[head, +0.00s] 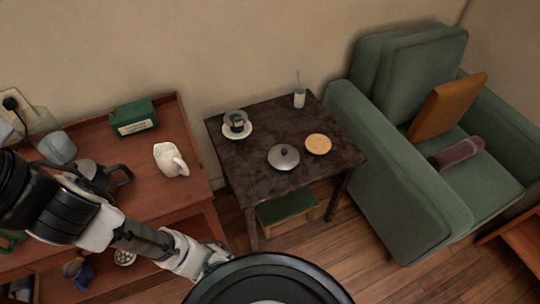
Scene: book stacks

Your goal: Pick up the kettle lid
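The kettle lid (284,159), a round grey metal disc with a small dark knob, lies on the small dark table (265,178) near its front middle. A tan round disc (318,144), perhaps a coaster, lies just to its right, close by. A dark kettle (93,176) with a black handle stands on the red-brown sideboard at left, partly behind my arm. My arm reaches in from the left edge toward the bottom middle. The fingers of my gripper cannot be made out in this view.
A cup on a white saucer (238,132) and a white holder with a thin stick (299,98) stand on the dark table. A green armchair (400,190) stands close at right. The sideboard (150,197) holds a white jug (170,160) and a green box (133,118).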

